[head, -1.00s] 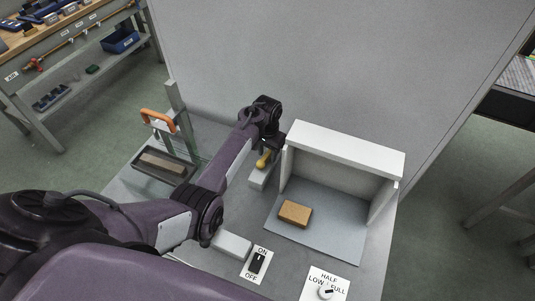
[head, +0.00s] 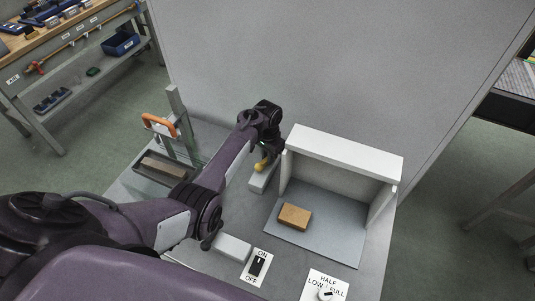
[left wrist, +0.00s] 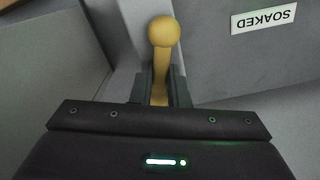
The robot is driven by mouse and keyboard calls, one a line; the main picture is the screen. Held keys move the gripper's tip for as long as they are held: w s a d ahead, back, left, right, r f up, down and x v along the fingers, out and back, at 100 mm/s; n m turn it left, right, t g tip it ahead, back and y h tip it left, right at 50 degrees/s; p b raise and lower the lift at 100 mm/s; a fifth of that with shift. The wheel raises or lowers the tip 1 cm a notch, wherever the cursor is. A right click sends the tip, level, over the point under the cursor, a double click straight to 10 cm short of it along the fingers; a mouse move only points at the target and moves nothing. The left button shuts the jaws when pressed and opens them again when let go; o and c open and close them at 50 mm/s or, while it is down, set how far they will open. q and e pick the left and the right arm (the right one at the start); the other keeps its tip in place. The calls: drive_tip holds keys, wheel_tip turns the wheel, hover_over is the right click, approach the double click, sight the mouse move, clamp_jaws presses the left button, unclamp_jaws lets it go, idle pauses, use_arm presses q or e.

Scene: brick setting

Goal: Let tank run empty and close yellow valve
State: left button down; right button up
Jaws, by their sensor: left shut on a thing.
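The yellow valve handle (head: 262,163) stands on a small light block (head: 262,180) left of the white open-fronted box. It shows large in the left wrist view (left wrist: 160,62), with a round knob at its end. My left gripper (head: 268,150) is shut on the yellow valve handle, its dark fingers (left wrist: 160,90) on either side of the lever. A glass-walled tank (head: 163,170) with a brown brick in it stands at the left, under an orange handle (head: 159,125). Its water level cannot be told. My right gripper is not in view.
A tan brick (head: 294,216) lies on the grey floor of the white box (head: 345,150). An ON/OFF switch (head: 257,264) and a LOW/HALF/FULL dial (head: 325,293) are at the front. A SOAKED label (left wrist: 264,18) shows in the wrist view.

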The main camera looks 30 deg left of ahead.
use_arm(q)
drive_tip(key=m+p, duration=0.1)
drive_tip(key=m, duration=0.1)
drive_tip(key=shift+r+m, duration=0.1)
drive_tip(key=shift+m, duration=0.3)
drive_tip(key=m+p, duration=0.1)
drive_tip(key=m, duration=0.2)
drive_tip(key=shift+s+d, duration=0.1)
drive_tip(key=m, duration=0.4)
drive_tip(key=shift+s+d+m, duration=0.1)
drive_tip(key=shift+s+m, duration=0.05)
drive_tip(key=shift+m, duration=1.85)
drive_tip(key=c, duration=1.4)
unclamp_jaws()
